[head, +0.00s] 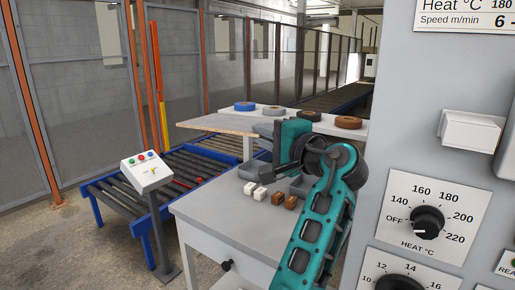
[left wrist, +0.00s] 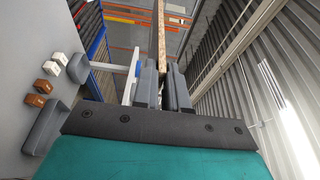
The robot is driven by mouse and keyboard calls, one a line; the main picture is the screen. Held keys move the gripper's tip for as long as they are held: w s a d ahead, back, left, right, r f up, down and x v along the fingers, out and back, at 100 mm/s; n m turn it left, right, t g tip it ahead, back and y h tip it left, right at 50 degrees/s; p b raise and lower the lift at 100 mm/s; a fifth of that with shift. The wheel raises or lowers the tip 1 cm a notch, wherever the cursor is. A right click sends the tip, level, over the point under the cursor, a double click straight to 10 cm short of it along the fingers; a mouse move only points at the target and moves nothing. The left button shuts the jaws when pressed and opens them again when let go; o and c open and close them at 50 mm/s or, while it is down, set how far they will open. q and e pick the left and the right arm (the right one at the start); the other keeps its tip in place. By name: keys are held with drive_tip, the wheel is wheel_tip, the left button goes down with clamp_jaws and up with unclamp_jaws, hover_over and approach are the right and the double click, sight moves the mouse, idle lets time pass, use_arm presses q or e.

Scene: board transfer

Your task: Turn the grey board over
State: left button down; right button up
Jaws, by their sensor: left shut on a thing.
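The board (head: 215,122) looks pale greyish-tan on top and is held roughly flat, sticking out to the left beyond the table in the head view. My left gripper (head: 266,131) is shut on its right end. In the left wrist view the board shows edge-on as a narrow speckled strip (left wrist: 161,38) between the two grey fingers of my left gripper (left wrist: 162,72). The board's underside and its gripped end are hidden. My right gripper is not in view.
A grey table (head: 215,208) carries white blocks (head: 255,190), brown blocks (head: 284,199) and grey bins. Tape rolls (head: 348,122) stand on a shelf behind. A roller conveyor (head: 125,195) and button box (head: 147,171) are left. A dial cabinet (head: 395,150) blocks the right.

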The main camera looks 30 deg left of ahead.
use_arm(q)
drive_tip(key=m, duration=0.6)
drive_tip(key=d+r+m, duration=0.1)
drive_tip(key=m, duration=0.5)
drive_tip(key=r+m, duration=0.1)
drive_tip(key=m, duration=0.5)
drive_tip(key=shift+s+d+r, duration=0.15)
drive_tip(key=shift+s, duration=0.1)
